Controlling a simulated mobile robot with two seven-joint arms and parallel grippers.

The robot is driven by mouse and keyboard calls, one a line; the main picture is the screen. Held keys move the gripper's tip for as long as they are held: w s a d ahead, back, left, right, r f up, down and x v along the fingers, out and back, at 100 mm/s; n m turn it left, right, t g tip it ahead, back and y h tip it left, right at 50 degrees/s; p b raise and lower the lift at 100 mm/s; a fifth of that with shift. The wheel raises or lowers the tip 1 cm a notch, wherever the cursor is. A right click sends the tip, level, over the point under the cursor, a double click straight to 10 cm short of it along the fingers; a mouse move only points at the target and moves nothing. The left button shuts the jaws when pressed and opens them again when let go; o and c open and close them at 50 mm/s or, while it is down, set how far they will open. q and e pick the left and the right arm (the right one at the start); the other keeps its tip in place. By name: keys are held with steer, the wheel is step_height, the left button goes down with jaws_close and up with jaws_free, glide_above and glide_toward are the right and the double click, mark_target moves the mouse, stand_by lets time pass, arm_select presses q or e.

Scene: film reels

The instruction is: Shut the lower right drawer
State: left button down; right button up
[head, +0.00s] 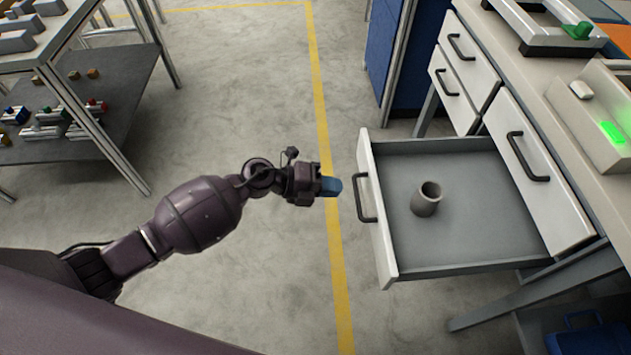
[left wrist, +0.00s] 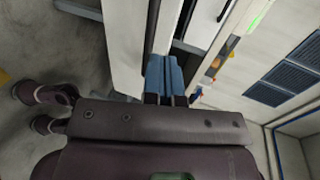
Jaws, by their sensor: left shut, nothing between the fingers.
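The lower right drawer (head: 475,228) stands pulled out from the workbench, with a grey cup-like cylinder (head: 426,199) standing inside it. Its white front panel carries a dark handle (head: 366,190) facing my left arm. My left gripper (head: 331,187) has blue fingertips, is shut and empty, and is just left of the handle, with a small gap seen from above. In the left wrist view the shut blue fingers (left wrist: 164,78) point toward a white panel and the dark handle (left wrist: 153,30). My right gripper is in neither view.
Closed white drawers with dark handles (head: 528,157) sit beside and above the open one. A metal shelf (head: 100,110) with small parts stands at left. Blue cabinet (head: 388,50) stands behind. A yellow line (head: 325,120) crosses the clear floor.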

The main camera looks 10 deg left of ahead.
mark_target(373, 188)
arm_select(q)
steer(key=x, duration=0.5)
steer(key=shift+d+r+b, duration=0.25)
steer(key=shift+r+b, duration=0.05)
steer(key=shift+b, duration=0.05)
steer(key=shift+w+d, duration=0.3)
steer(key=shift+d, duration=0.35)
steer(key=shift+r, duration=0.1)
